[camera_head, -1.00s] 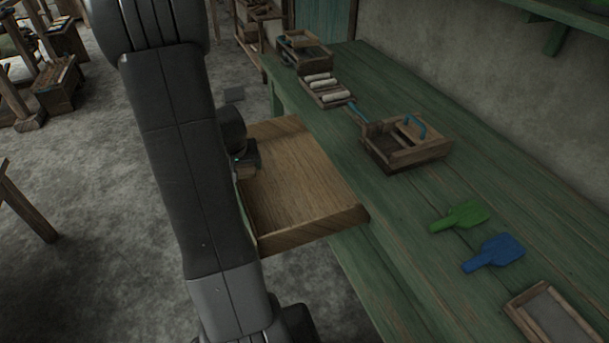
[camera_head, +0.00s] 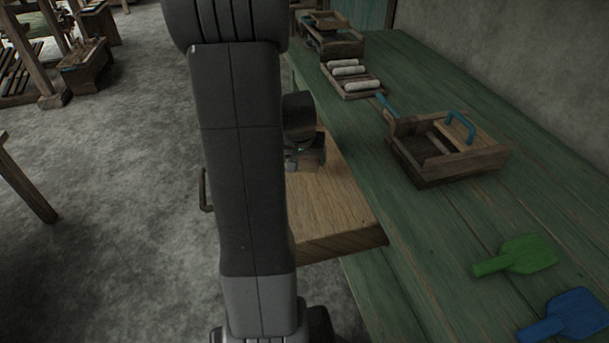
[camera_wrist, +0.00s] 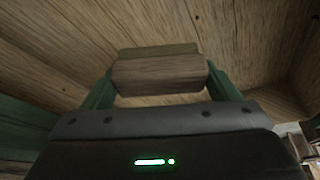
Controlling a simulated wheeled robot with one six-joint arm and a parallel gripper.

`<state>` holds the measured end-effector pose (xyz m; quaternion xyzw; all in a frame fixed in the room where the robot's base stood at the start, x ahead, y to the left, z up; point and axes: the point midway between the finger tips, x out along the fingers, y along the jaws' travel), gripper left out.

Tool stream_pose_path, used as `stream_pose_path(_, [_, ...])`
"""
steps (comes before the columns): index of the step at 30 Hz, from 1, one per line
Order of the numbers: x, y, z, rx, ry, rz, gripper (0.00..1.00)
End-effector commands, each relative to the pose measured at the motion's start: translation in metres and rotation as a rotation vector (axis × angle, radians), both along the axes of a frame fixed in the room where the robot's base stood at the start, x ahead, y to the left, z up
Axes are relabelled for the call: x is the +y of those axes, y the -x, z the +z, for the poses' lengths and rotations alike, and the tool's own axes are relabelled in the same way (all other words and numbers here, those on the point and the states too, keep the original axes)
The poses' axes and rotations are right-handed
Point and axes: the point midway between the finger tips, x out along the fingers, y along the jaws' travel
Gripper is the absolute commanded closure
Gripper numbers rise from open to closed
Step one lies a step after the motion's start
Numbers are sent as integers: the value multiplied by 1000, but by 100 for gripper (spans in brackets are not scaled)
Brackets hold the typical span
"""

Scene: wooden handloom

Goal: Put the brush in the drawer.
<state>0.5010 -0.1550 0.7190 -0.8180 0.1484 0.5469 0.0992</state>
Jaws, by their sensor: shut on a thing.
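The open drawer (camera_head: 340,200) is pale wood and sticks out from the green bench. Its handle (camera_head: 205,190) shows left of my arm. My gripper (camera_wrist: 163,78) is shut on the brush (camera_wrist: 158,77), a brown wooden block with a paler strip along its far side, gripped at both ends by green fingers. Plank surfaces fill the wrist view behind it. In the head view my gripper (camera_head: 306,158) is over the drawer's far part, and the brush cannot be made out there. My arm hides the drawer's left part. Whether the brush touches the drawer floor cannot be told.
The green bench (camera_head: 440,240) runs along the right. On it are a wooden caddy (camera_head: 460,165) with a blue handle, a tray of white rolls (camera_head: 350,78), a green paddle (camera_head: 520,255) and a blue paddle (camera_head: 570,315). Grey floor lies open at left.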

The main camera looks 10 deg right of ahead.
Motion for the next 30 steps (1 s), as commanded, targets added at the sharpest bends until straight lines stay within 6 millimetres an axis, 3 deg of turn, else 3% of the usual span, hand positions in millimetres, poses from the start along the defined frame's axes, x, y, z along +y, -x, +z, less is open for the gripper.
stream_pose_path(12, [0, 0, -47, 1, 0, 1, 40])
stream_pose_path(23, [0, 0, -51, -1, 0, 0, 40])
stream_pose_path(24, [0, 0, -51, -1, 0, 0, 17])
stream_pose_path(26, [0, 0, -49, -1, 0, 0, 5])
stream_pose_path(27, [0, 0, -49, -1, 0, 0, 0])
stream_pose_path(30, [0, 0, -49, -1, 0, 0, 0])
